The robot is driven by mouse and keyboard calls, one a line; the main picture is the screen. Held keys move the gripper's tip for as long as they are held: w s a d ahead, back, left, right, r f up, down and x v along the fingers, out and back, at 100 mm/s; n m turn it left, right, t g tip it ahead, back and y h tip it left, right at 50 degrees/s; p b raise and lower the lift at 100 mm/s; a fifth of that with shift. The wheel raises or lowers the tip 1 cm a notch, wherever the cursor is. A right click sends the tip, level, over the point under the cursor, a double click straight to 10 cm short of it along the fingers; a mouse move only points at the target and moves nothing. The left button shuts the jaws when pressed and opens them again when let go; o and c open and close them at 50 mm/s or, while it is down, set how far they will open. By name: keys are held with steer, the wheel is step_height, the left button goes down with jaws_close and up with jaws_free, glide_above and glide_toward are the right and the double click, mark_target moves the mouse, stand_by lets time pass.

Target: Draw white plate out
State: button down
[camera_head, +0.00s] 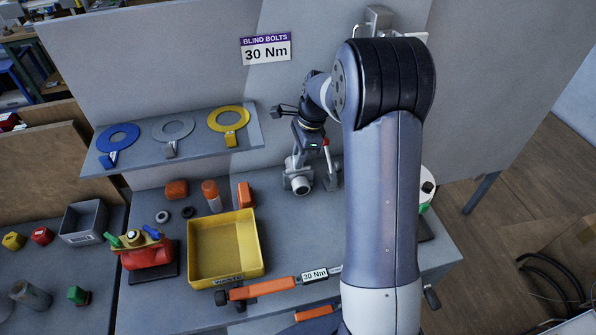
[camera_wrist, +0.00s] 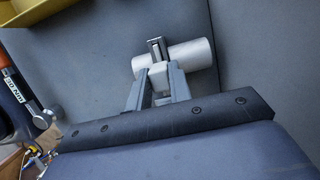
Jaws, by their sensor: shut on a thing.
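In the wrist view, my gripper (camera_wrist: 158,80) is shut, with a small pale block, apparently the tab of the white plate (camera_wrist: 158,70), between its fingertips. A whitish cylindrical pipe piece (camera_wrist: 190,60) lies directly behind the tab, with a dark slotted bracket (camera_wrist: 157,47) at its top. Any ring part of the plate is hidden. In the head view, the pipe piece (camera_head: 298,183) stands near the back panel, below my wrist. My arm and wrist cover much of that spot, so the plate cannot be made out there.
A yellow tray (camera_head: 225,248), a red device (camera_head: 146,250) and an orange torque wrench (camera_head: 262,289) occupy the bench. A "30 Nm" sign (camera_head: 265,49) is on the back panel.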

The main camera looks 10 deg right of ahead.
steer(key=a+p+v, duration=0.3)
steer(key=p+v, duration=0.6)
steer(key=v, duration=0.3)
steer(key=shift+r, duration=0.5)
stand_by(0.5)
